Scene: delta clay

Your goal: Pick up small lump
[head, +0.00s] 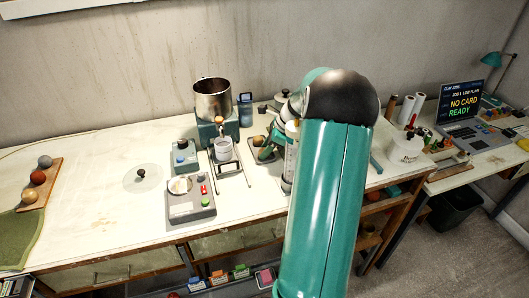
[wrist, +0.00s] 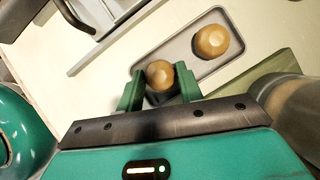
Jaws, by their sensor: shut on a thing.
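A small round brown lump (wrist: 160,75) sits between the two green fingers of my gripper (wrist: 158,88) in the wrist view. My gripper is shut on it. A second tan lump (wrist: 211,41) lies on a shallow grey tray (wrist: 178,50), just beyond and to the right of the fingers. In the head view my gripper (head: 268,152) is low over the bench beside the tray, partly hidden by my arm. I cannot tell there whether the held lump is clear of the tray.
A steel pot (head: 213,99) on a green stand and a small cup (head: 223,149) stand left of my gripper. A scale (head: 190,202) is near the front edge. Three balls on a board (head: 40,185) lie far left. A white tub (head: 406,148) is right.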

